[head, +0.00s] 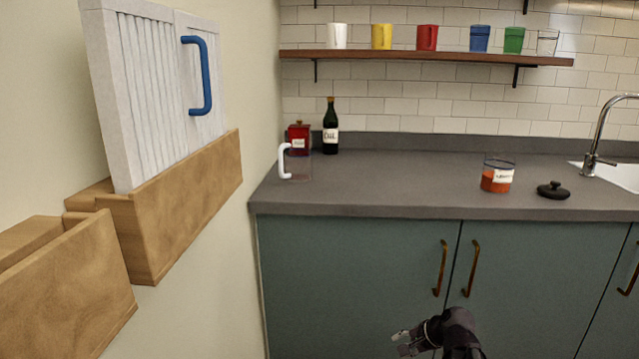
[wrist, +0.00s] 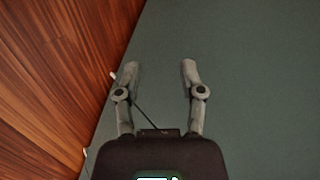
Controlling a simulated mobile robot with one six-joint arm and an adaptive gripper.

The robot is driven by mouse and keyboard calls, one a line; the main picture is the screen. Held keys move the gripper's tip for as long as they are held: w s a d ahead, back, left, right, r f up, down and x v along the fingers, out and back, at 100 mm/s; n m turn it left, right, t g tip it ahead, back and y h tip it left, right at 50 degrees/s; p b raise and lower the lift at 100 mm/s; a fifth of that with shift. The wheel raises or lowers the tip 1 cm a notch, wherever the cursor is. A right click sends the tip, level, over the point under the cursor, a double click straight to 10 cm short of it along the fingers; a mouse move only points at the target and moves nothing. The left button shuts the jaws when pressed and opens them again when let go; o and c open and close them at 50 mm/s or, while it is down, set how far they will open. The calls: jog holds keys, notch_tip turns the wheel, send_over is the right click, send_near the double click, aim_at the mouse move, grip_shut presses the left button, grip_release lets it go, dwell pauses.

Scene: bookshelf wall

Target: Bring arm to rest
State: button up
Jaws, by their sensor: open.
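My gripper (wrist: 160,75) is open in the wrist view, with its two grey fingers apart and nothing between them. A plain grey-green surface lies beyond the fingers. In the head view, part of my gripper and arm (head: 440,335) shows at the bottom edge, low in front of the green cabinet doors (head: 360,270). It is below the level of the grey counter (head: 400,178).
The counter holds a clear jar (head: 497,177) with orange contents, a black lid (head: 552,190), a dark bottle (head: 330,128), a red canister (head: 298,138) and a clear white-handled item (head: 286,162). Wooden wall boxes (head: 190,215) stand at left. Several mugs line a shelf (head: 430,57). Brass handles (head: 440,268) stick out.

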jog(key=s+a+f+n+g+h, duration=0.4)
jog(key=s+n+g+h, duration=0.15)
jog(key=s+n, duration=0.45)
notch_tip(320, 180, up, 36)
jog(key=n+p, duration=0.1)
jog(key=p, duration=3.5)
jog(key=shift+w+a, duration=0.2)
jog(key=shift+w, duration=0.25)
